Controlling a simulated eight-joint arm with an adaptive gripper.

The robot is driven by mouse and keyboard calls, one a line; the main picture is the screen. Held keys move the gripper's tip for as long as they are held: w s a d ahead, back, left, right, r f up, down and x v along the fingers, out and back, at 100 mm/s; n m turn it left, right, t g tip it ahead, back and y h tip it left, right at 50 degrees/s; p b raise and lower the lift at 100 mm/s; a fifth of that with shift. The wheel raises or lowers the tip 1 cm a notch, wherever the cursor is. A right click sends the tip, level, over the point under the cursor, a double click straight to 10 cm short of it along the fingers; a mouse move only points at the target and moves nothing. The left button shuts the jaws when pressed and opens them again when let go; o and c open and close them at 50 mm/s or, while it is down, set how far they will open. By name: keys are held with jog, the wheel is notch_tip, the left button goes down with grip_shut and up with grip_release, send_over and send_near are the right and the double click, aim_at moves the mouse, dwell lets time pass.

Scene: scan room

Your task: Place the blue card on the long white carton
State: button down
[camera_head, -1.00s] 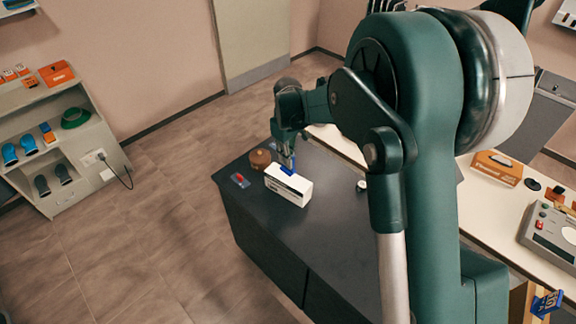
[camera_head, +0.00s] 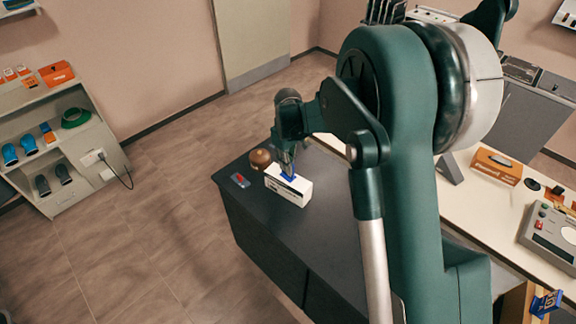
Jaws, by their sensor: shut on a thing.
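The long white carton (camera_head: 291,189) stands on the dark counter (camera_head: 320,235) near its far left corner. My gripper (camera_head: 288,172) points down over the top of the carton. It is shut on the blue card (camera_head: 289,176), which shows as a small blue patch at the carton's top. The card looks to be at or just above the carton's top face; I cannot tell if they touch. My fingertips are small and partly hidden by the arm.
A brown round object (camera_head: 260,158) stands just behind the carton. A dark item with a red patch (camera_head: 240,180) lies left of it. A pale bench (camera_head: 490,217) with an orange box (camera_head: 497,166) is at right. A shelf unit (camera_head: 90,155) stands at left.

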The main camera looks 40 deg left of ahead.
jog(key=shift+f, duration=0.1)
jog(key=c, duration=2.6)
grip_release()
jog(key=shift+o, duration=0.2)
notch_tip(320, 180, up, 12)
jog(key=shift+r, duration=0.15)
